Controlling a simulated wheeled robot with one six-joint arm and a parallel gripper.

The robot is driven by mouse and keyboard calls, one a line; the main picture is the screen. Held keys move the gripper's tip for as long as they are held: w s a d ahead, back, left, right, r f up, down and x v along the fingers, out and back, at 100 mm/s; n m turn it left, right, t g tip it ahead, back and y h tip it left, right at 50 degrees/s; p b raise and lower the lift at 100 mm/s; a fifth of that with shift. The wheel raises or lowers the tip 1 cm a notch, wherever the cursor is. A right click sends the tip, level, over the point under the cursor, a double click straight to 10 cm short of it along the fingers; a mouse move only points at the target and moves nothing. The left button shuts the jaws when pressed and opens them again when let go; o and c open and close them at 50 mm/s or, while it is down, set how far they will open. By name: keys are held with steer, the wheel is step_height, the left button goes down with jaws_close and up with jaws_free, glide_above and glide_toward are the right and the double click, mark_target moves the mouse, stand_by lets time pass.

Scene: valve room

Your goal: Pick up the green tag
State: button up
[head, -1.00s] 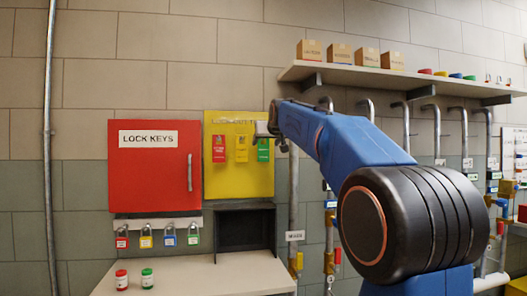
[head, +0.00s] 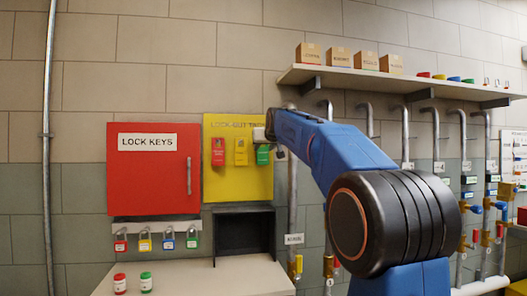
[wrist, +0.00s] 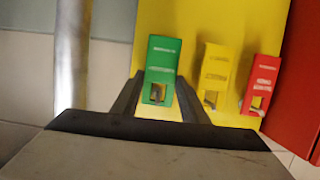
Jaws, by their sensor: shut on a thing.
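The green tag (wrist: 161,70) sits between the two fingers of my gripper (wrist: 158,92) in the wrist view, and the fingers are shut on it. In the head view the green tag (head: 263,154) shows at the right side of the yellow lock-out board (head: 225,186), partly covered by my gripper (head: 264,135). A yellow tag (head: 241,152) and a red tag (head: 218,151) hang on the board to its left. In the wrist view the yellow tag (wrist: 213,72) and red tag (wrist: 261,82) are to the right of the green one. Whether the green tag is still on its hook cannot be told.
The red lock keys cabinet (head: 154,185) is left of the board, with several padlocks (head: 144,239) below. A dark open box (head: 245,232) is under the board. Vertical pipes (head: 292,195) stand close on the right. A shelf (head: 400,81) with boxes is above.

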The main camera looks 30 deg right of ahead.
steer(key=f+v, duration=0.2)
steer(key=v, duration=0.6)
steer(key=s+f+v, duration=0.1)
steer(key=v, duration=0.8)
steer(key=shift+s+a+f, duration=0.25)
steer(key=shift+s+f, duration=0.05)
steer(key=shift+s, duration=0.05)
stand_by(0.6)
